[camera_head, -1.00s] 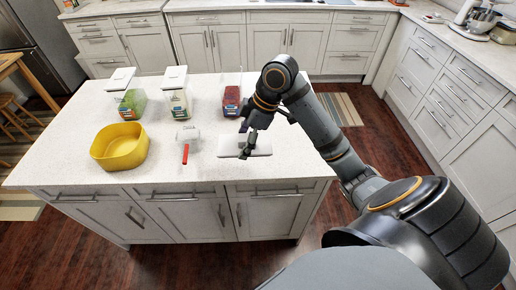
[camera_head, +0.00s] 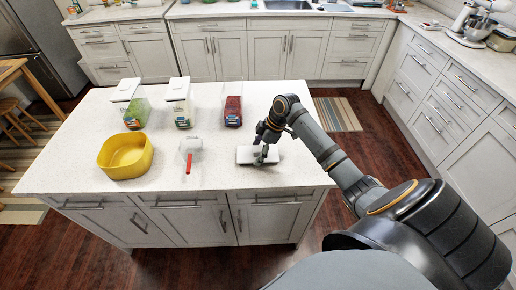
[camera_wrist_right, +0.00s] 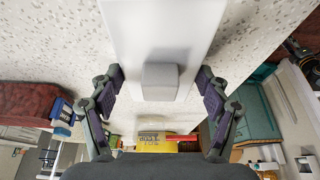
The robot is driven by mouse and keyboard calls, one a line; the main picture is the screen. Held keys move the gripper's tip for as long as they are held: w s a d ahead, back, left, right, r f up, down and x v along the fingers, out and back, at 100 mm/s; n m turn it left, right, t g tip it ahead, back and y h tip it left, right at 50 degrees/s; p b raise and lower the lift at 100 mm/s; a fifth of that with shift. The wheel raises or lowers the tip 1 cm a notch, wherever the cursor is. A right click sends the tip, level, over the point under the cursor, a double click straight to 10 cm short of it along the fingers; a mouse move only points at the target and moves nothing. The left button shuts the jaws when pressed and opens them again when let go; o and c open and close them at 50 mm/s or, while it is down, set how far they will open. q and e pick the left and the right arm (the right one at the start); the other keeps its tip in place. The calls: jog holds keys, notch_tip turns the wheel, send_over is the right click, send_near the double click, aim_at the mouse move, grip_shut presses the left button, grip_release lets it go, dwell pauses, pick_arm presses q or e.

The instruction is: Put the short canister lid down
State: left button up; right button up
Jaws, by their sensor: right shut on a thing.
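The short canister lid (camera_head: 245,156) is a flat white slab with a raised knob, at the front right of the island top. It fills the top middle of the right wrist view (camera_wrist_right: 160,20). My right gripper (camera_head: 263,153) is shut on this lid by its knob, with one finger on each side in the wrist view (camera_wrist_right: 160,78). The lid is level and at or just above the counter; I cannot tell if it touches. The short canister with red contents (camera_head: 233,111) stands behind it with no lid visible on top. My left gripper is not in view.
A yellow bowl (camera_head: 125,157) and a white item with a red handle (camera_head: 189,158) stand to the left. The island's front edge is close to the lid.

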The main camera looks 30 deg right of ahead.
jog(key=shift+f, duration=0.1)
jog(key=o, duration=1.2)
jog(key=b+v, duration=0.2)
jog(key=v, duration=1)
jog(key=shift+s, duration=0.1)
